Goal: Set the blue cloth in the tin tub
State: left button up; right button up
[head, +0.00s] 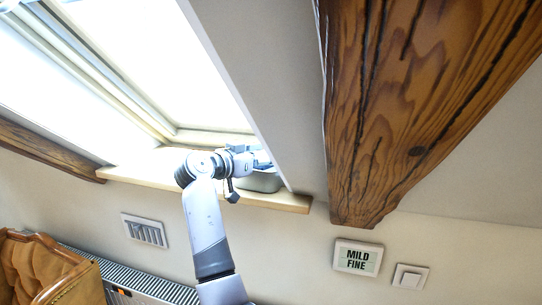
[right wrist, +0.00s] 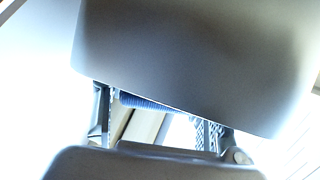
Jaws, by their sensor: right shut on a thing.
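My right gripper (head: 254,160) reaches up to the wooden window sill, right beside the grey tin tub (head: 264,182), which sits at the sill's right end. The tub is partly hidden by the gripper and the sloping wall edge. In the right wrist view, my right gripper's fingers (right wrist: 160,120) hold the blue cloth (right wrist: 146,103), seen as a thin ribbed blue strip between them. A large grey surface, probably the tub, covers the upper part of that view and hides most of the cloth. My left gripper is not in view.
The wooden sill (head: 140,180) is bare to the left of my arm. A thick wooden beam (head: 400,110) slopes down at the right. Below are a radiator (head: 135,285), an armchair (head: 45,270), a wall vent (head: 144,230) and a small display (head: 357,258).

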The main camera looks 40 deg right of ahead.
jog(key=o, duration=0.9)
jog(key=shift+w+a, duration=0.45)
jog(key=shift+a, duration=0.3)
jog(key=o, duration=0.4)
jog(key=shift+w+a+r, duration=0.2)
jog(key=shift+a, duration=0.25)
jog(key=shift+o, duration=0.3)
jog(key=shift+s+d, duration=0.15)
jog(key=shift+d, duration=0.1)
jog(key=shift+s+d+f, duration=0.1)
jog(key=shift+d, duration=0.1)
jog(key=shift+a, duration=0.15)
jog(key=shift+a+b, duration=0.3)
jog(key=shift+a, duration=0.05)
pick_arm(q)
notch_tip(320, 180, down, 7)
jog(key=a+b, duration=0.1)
jog(key=b, duration=0.5)
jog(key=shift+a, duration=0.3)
pick_arm(e)
jog(key=a+r, duration=0.2)
jog(key=a, duration=0.9)
jog(key=shift+s, duration=0.4)
